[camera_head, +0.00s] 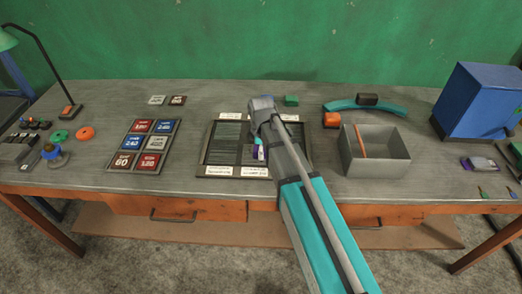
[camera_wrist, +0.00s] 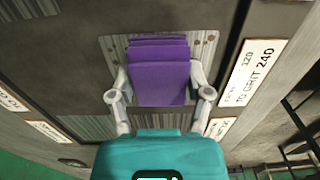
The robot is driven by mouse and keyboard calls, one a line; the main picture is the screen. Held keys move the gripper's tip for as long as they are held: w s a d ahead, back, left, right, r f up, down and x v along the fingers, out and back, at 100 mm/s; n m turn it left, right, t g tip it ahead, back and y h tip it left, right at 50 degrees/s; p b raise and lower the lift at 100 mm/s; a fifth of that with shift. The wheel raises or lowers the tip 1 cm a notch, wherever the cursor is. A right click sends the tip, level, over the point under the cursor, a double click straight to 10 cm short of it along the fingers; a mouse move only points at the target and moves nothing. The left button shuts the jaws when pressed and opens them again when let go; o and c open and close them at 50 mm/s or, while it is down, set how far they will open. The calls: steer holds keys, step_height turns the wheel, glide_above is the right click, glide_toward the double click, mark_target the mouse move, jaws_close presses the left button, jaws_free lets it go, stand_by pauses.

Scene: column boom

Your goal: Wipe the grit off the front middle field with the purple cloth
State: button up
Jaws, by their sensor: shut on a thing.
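My gripper (camera_wrist: 160,97) is shut on a purple cloth (camera_wrist: 158,72), folded into a block, with one finger on each side. In the wrist view the cloth is over a pale striped patch of the panel, with a few brown specks (camera_wrist: 196,43) beside it. I cannot tell whether cloth and panel touch. In the head view the dark-framed panel (camera_head: 222,152) lies at the middle of the bench, and a bit of purple cloth (camera_head: 255,152) shows beside my arm. My arm hides the panel's right part.
A rack of coloured sandpaper squares (camera_head: 143,146) lies left. A grey open box (camera_head: 374,170) stands close on the right, with a blue cabinet (camera_head: 478,100) beyond.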

mark_target(251, 154)
steer(key=shift+a, duration=0.15)
steer(key=shift+w+a+r, duration=0.1)
steer(key=shift+a, duration=1.65)
steer(key=shift+d, duration=0.1)
steer(key=shift+d, duration=0.9)
step_height(251, 154, up, 9)
steer(key=p, duration=0.9)
